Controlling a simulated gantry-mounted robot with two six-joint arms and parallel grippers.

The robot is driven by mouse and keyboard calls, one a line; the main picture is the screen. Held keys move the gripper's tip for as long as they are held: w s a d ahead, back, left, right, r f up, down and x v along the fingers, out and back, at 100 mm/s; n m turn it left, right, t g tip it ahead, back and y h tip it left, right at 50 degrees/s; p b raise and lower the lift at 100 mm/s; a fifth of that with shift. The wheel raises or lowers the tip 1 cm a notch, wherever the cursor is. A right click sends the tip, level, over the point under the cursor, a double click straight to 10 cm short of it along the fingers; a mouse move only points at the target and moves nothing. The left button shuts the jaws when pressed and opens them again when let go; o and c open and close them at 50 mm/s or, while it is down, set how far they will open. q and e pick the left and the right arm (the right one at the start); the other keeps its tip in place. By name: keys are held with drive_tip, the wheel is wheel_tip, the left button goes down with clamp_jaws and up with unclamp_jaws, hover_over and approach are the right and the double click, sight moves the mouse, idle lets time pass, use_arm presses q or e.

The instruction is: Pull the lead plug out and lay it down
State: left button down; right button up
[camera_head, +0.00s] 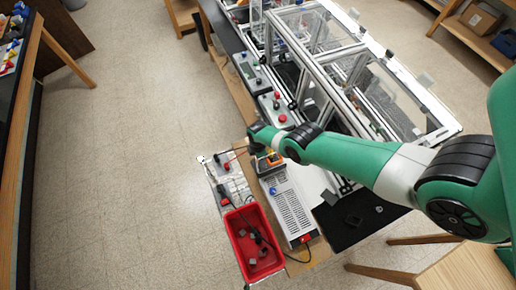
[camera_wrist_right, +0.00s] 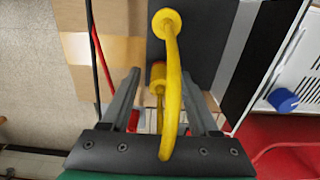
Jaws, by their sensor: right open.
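The yellow lead (camera_wrist_right: 170,60) shows large in the right wrist view. It arches from a yellow end on a dark grey surface, across the gap between my fingers and over the gripper body. A second yellow piece with a red part, seemingly the plug (camera_wrist_right: 158,76), lies between the fingertips; whether it is seated is unclear. My right gripper (camera_wrist_right: 160,84) is open around it, one finger on each side with gaps. In the head view my right gripper (camera_head: 258,146) is over an orange-and-dark device (camera_head: 268,162), its fingers mostly hidden. My left gripper is not in view.
A white slotted unit (camera_head: 292,212) lies right of a red bin (camera_head: 238,247) holding dark parts. A panel with red and black leads (camera_head: 225,175) lies left of my gripper. The aluminium frame (camera_head: 320,80) stands behind. Floor on the left is clear.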

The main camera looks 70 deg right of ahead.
clamp_jaws()
idle(0.3)
idle(0.5)
idle(0.7)
